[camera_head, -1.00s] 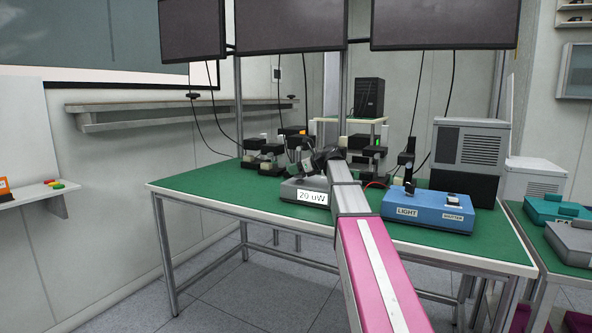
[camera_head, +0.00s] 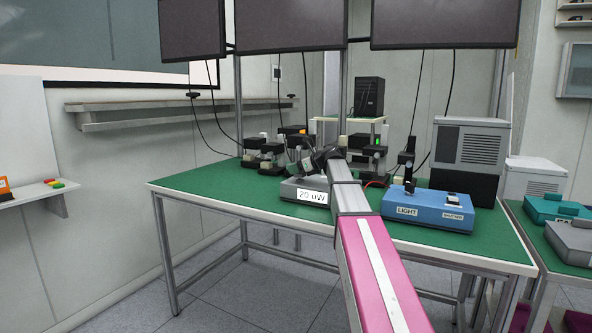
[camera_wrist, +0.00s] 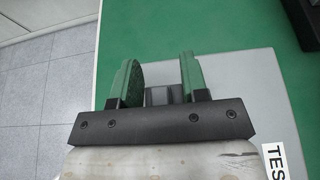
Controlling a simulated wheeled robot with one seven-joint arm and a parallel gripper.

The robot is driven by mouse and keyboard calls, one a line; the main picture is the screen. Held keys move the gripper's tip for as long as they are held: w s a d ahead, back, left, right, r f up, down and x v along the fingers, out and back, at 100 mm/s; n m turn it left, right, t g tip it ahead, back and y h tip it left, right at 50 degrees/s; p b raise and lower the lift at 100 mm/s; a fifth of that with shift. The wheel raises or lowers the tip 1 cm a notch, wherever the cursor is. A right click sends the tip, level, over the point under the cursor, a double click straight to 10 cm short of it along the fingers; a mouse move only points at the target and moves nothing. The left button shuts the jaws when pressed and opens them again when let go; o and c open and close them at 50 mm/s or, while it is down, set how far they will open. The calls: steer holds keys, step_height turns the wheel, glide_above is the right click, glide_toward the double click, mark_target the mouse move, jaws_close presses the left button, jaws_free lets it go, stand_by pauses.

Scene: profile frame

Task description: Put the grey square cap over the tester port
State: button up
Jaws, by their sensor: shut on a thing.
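The tester (camera_head: 297,194) is a grey box on the green table with a "20 uW" display on its front. In the wrist view its pale grey top (camera_wrist: 262,98) lies under my gripper (camera_wrist: 161,78), with part of a "TES" label at the lower right. My gripper is shut on a small grey block, which looks like the grey square cap (camera_wrist: 160,96), between its two green-faced fingers. In the head view my gripper (camera_head: 298,160) is at the tester's top, and the cap is too small to make out. The tester port is not visible; whether cap and tester touch cannot be told.
A blue LIGHT box (camera_head: 428,209) stands right of the tester on the green table (camera_head: 215,193). Small black mounts (camera_head: 268,153) stand behind it to the left. A grey unit (camera_head: 470,150) is at the back right. The table's left front is clear.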

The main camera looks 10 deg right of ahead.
steer(key=shift+f, duration=0.95)
stand_by(2.5)
steer(key=shift+r, duration=0.5)
steer(key=shift+r, duration=1.95)
